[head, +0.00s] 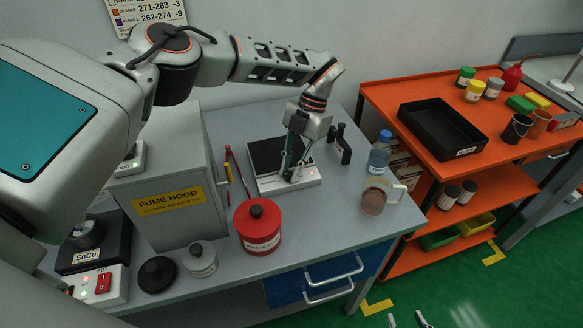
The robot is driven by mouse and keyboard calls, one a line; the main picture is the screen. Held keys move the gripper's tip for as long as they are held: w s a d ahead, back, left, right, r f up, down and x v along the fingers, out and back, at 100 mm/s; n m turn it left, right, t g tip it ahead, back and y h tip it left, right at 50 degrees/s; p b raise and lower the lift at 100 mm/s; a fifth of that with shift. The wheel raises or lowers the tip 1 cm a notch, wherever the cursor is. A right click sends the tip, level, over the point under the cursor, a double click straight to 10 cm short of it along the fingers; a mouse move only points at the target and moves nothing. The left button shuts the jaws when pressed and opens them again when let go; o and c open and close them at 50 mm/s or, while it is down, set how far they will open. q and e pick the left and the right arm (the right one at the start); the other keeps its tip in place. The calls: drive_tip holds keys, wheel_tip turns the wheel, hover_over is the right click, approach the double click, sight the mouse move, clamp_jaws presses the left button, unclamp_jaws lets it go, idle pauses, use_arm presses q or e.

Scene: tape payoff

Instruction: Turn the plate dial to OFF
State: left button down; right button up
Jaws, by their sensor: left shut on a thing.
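The hot plate (256,158) has a black top and a pale front panel, and it stands on the grey bench behind the red waste can. My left gripper (292,177) points down at the front of the plate, with its fingers closed at the front panel where the dial sits. The dial is hidden between the fingers, so its setting cannot be read. A small red light shows on the panel, right of the fingers. My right gripper (407,320) shows only its two fingertips at the bottom edge, apart and empty over the green floor.
The fume hood (165,190) stands left of the plate, and the red waste can (260,228) in front. A black-handled tool (342,145), a blue-capped bottle (379,152) and a beaker (373,197) stand right. An orange cart (400,92) with a black tray (412,122) is further right.

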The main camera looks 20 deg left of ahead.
use_arm(q)
drive_tip(key=c, duration=1.9)
unclamp_jaws()
drive_tip(key=shift+r, duration=0.1)
drive_tip(key=v, duration=0.8)
